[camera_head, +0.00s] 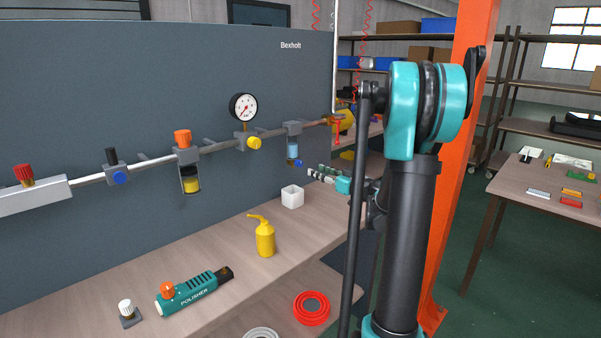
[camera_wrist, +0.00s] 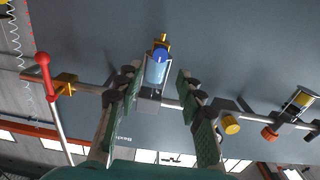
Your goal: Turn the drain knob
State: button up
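A filter unit (camera_head: 293,129) with a clear bowl of light blue liquid hangs on the pipe in the head view. The bowl (camera_wrist: 155,73) also shows in the wrist view, which is upside down. At the bowl's lower end is a round blue piece (camera_wrist: 160,54), which looks like the drain knob, with a small yellow-orange part beside it. In the head view the knob is small, just under the bowl (camera_head: 299,163). My gripper (camera_head: 311,174) is open and empty below and right of the bowl. In the wrist view its fingers (camera_wrist: 158,82) stand either side of the bowl, apparently apart from it.
The pipe carries a gauge (camera_head: 243,107), a yellow knob (camera_head: 254,142) and a red-handled valve (camera_head: 337,128). An orange post (camera_head: 462,150) stands right of my arm.

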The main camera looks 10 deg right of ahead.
aim_at(301, 164)
jog(key=x, duration=0.8)
jog(key=shift+w+a, duration=0.25)
jog(key=c, duration=0.6)
jog(key=n, duration=0.4)
jog(key=shift+n, duration=0.4)
jog(key=shift+c, duration=0.2)
jog(key=n, duration=0.5)
jog(key=shift+n, duration=0.3)
jog(key=n, duration=0.6)
jog(key=o, duration=0.5)
